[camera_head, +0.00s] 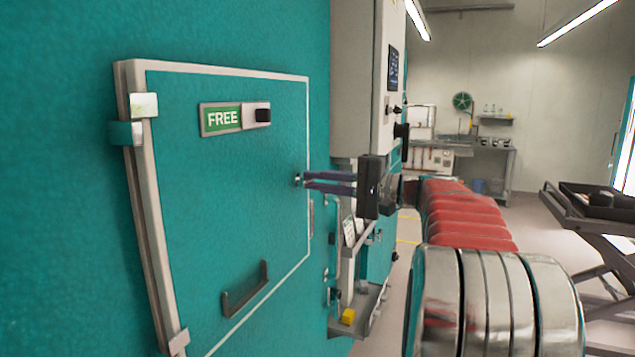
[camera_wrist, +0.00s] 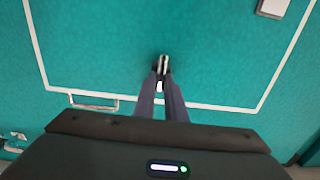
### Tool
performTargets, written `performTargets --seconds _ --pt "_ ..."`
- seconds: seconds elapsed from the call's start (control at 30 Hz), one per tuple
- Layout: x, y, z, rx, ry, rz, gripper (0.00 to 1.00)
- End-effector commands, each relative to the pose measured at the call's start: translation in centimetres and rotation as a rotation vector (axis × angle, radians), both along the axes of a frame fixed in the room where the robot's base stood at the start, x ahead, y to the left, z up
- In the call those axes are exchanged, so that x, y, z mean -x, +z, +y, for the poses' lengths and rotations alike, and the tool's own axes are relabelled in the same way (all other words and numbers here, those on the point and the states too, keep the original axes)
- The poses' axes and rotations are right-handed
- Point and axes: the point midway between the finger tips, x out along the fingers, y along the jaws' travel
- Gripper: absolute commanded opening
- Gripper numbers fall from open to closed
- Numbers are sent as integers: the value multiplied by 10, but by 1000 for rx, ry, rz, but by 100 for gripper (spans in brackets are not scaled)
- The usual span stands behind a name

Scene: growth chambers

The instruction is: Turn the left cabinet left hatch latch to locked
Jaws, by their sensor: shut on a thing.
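The teal hatch (camera_head: 215,180) has a pale frame and hinges on its left side in the head view. A plate on it reads FREE on green, with a black slider (camera_head: 262,115) at its right end. My gripper (camera_head: 304,181) is at the hatch's right edge, its two dark fingers reaching left. In the wrist view the fingers (camera_wrist: 162,75) close around a small metal latch (camera_wrist: 163,63) on the teal face. The gripper is shut on this latch, which is mostly hidden between the fingertips.
A dark handle (camera_head: 245,288) sticks out low on the hatch. Right of the hatch, a shelf with a yellow block (camera_head: 348,316) projects from the cabinet. A dark cart (camera_head: 590,205) stands at the right, with open floor before it.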

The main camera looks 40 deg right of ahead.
Motion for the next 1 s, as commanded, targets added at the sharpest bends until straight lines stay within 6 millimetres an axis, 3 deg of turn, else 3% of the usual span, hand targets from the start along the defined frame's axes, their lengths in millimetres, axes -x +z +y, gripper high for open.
performTargets --seconds 0.03,0.07,0.3,0.67,1.0 --pt "-1 -3 -4 -4 -10 5 0" --pt "-1 -3 -4 -4 -10 5 12" --pt "-1 -2 -2 -2 -5 3 29" --pt "3 -1 -3 0 -3 1 30" --pt "39 -1 -25 1 -5 1 30"
